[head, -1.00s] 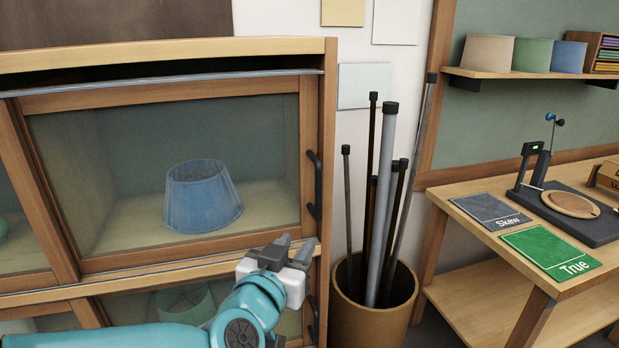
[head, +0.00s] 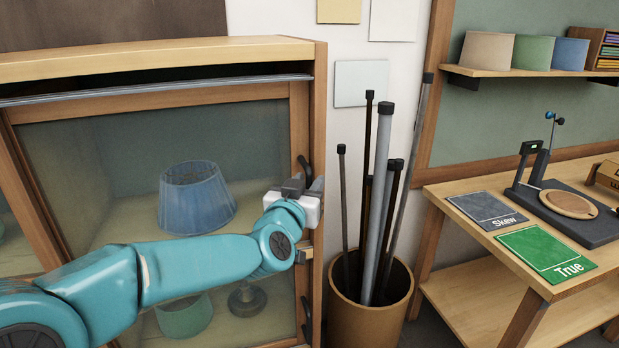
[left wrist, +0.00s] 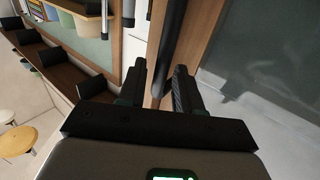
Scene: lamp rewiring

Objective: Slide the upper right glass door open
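The upper right glass door (head: 90,150) has a wooden frame and stands in front of a blue lampshade (head: 196,200) in the cabinet. Its dark upright handle (head: 304,166) is on the right frame post, partly hidden by my left gripper (head: 304,187). In the left wrist view the handle (left wrist: 164,48) runs between the spread fingers of my left gripper (left wrist: 157,80), with gaps on both sides. The gripper is open, and I see no clear grip on the handle. My right gripper is out of view.
A lower door handle (head: 306,320) is below. A bin (head: 350,310) with several long rods stands close to the right of the cabinet. A workbench (head: 470,235) with a grey Skew mat and a green True mat is farther right.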

